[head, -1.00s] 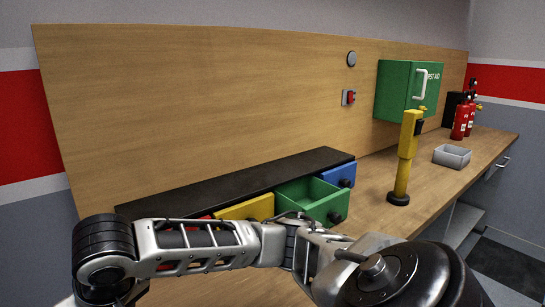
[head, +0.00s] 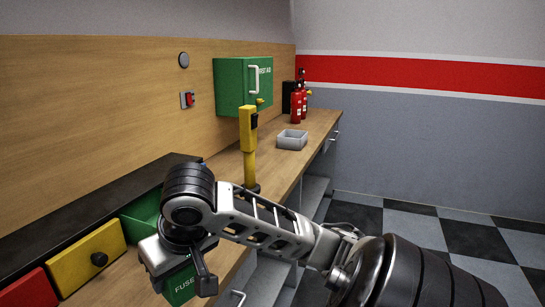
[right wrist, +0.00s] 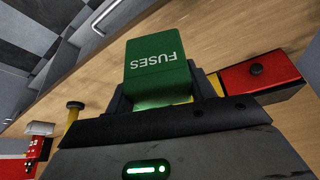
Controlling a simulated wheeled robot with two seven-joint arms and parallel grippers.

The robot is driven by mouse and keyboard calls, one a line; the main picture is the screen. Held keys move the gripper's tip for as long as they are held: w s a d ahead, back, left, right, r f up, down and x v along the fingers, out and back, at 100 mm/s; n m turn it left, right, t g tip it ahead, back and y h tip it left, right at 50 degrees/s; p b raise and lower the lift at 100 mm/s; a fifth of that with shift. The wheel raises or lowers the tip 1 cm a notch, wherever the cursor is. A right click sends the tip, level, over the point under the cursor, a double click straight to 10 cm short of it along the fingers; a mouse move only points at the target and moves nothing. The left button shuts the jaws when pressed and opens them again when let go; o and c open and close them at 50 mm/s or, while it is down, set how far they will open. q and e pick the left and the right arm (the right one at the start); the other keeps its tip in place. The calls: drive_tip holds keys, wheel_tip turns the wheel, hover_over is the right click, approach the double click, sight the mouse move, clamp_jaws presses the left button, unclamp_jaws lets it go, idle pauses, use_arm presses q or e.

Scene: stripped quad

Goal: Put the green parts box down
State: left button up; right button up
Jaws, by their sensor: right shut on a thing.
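A small green parts box marked FUSES (right wrist: 158,68) is held between the fingers of my right gripper (right wrist: 165,92) in the right wrist view. In the head view the box (head: 181,288) shows low in the picture, beneath the gripper (head: 180,268), near the bench's front edge. The right gripper is shut on it. Much of the box is hidden by the gripper in the head view, and I cannot tell whether it touches the wooden bench (head: 225,165). My left gripper is not in view.
A yellow drawer (head: 88,258), a red drawer (head: 30,290) and a green drawer (head: 141,217) sit under a black shelf at left. A yellow post (head: 248,140), grey tray (head: 292,139), green first aid cabinet (head: 238,88) and red extinguishers (head: 296,108) stand beyond.

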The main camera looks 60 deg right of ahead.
drive_tip(key=shift+s+d+r, duration=0.25)
drive_tip(key=shift+s+d, duration=0.1)
drive_tip(key=shift+d, duration=0.15)
drive_tip(key=shift+s+d+r, duration=0.2)
drive_tip(key=shift+s+d, duration=0.1)
drive_tip(key=shift+d, duration=0.15)
drive_tip(key=w+a+f, duration=0.2)
drive_tip(key=w+f, duration=0.2)
drive_tip(key=w, duration=0.4)
approach(139, 306)
drive_tip(key=shift+w+d, duration=0.25)
drive_tip(key=shift+w, duration=0.3)
drive_tip(key=shift+w+f, duration=0.2)
drive_tip(key=shift+f, duration=0.1)
drive_tip(key=shift+w+f+p, duration=0.1)
drive_tip(key=shift+f+p, duration=0.4)
drive_tip(key=shift+f, duration=1.1)
drive_tip(key=o, duration=1)
drive_tip(key=shift+f, duration=0.15)
drive_tip(key=shift+o, duration=0.2)
